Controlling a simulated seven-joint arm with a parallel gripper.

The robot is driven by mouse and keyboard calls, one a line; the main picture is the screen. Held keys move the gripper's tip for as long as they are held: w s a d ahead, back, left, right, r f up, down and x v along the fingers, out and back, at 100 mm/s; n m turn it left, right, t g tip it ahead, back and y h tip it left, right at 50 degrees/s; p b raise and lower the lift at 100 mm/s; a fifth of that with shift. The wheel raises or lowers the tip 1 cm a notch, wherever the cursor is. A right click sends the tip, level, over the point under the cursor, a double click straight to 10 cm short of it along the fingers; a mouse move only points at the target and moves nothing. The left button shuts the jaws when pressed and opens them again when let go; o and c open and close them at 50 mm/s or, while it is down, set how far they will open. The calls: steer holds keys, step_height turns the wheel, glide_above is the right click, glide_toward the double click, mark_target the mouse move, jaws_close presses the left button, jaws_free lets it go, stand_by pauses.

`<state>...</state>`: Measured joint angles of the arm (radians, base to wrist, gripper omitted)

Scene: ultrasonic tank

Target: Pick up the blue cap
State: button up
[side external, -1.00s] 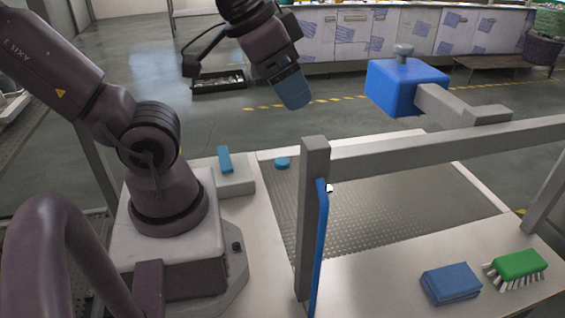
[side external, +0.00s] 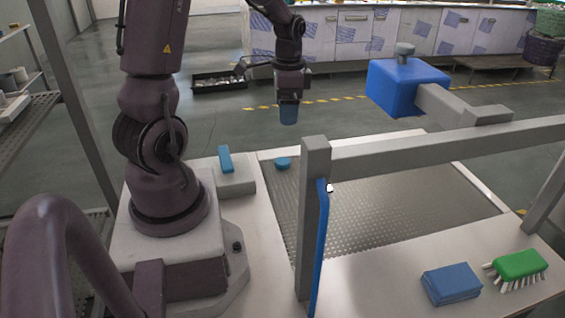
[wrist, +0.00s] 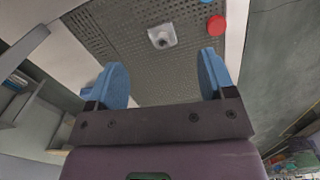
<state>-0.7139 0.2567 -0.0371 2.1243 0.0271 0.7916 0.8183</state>
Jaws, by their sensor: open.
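The blue cap (side external: 283,163) is a small round disc at the far left corner of the grey textured tank floor (side external: 420,200) in the side view. My gripper (side external: 289,118) hangs with its fingers pointing down, well above the work and apart from the cap. In the wrist view its two blue fingers (wrist: 163,62) stand wide apart with nothing between them. A sliver of blue (wrist: 207,1) shows at the top edge of the wrist view; I cannot tell whether it is the cap.
A red round piece (wrist: 216,25) and a whitish piece (wrist: 162,36) show in the wrist view. A grey post (side external: 313,220) and rail cross the tank's front. A blue block on an arm (side external: 405,88) overhangs.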

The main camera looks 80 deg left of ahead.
mark_target(282, 160)
steer(key=w+a+f+m, duration=0.2)
steer(key=a+f+m, duration=0.65)
steer(key=m, duration=0.55)
steer(key=f, duration=1.2)
steer(key=shift+s+a, duration=0.25)
steer(key=shift+s, duration=0.15)
steer(key=c, duration=1)
